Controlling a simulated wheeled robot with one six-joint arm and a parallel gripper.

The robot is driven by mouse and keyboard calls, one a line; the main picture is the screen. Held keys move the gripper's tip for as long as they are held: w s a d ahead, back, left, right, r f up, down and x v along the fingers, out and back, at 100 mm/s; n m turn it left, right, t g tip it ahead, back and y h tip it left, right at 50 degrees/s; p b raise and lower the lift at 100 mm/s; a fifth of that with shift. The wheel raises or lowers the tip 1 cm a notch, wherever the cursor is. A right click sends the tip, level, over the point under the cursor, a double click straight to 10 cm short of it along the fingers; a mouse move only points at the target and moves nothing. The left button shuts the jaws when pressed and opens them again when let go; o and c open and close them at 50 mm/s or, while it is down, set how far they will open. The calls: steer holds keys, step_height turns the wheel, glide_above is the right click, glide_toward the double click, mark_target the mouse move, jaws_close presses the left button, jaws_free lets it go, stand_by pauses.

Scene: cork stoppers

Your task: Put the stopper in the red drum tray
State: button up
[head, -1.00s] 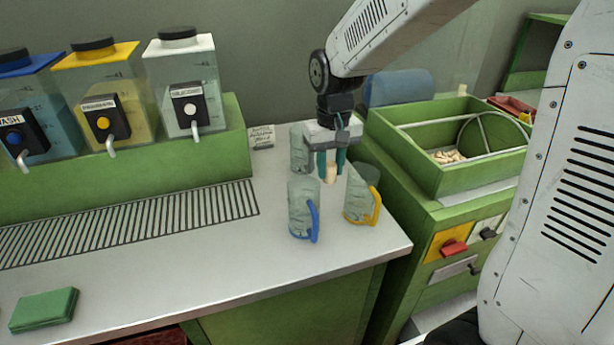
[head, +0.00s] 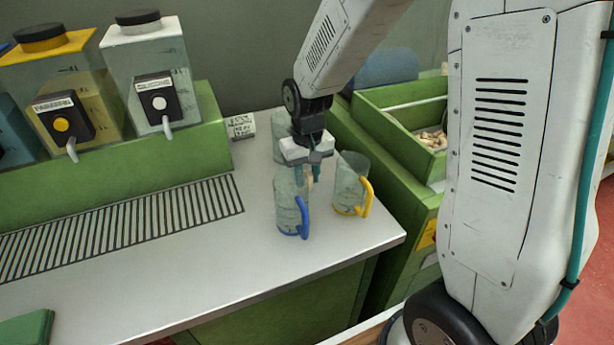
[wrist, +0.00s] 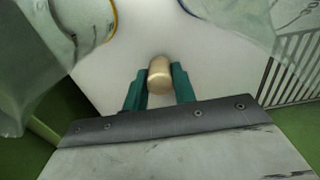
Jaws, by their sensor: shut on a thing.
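The stopper is a small tan cork cylinder. It shows between the two teal fingers of my gripper in the wrist view (wrist: 159,76), and only a sliver shows in the head view (head: 310,180). My gripper (head: 308,176) is shut on the stopper and points down among the glass jugs above the white counter. In the wrist view the fingers (wrist: 158,88) touch the cork from both sides. I cannot make out a red drum tray in the current views.
A blue-handled jug (head: 290,205) and a yellow-handled jug (head: 349,183) stand close to my gripper, with another jug (head: 282,135) behind. A green bin (head: 385,97) holding corks (head: 432,138) stands right. The counter's front (head: 270,262) is clear.

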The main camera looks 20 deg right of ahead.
steer(key=shift+f, duration=0.3)
steer(key=shift+f, duration=0.2)
steer(key=o, duration=0.9)
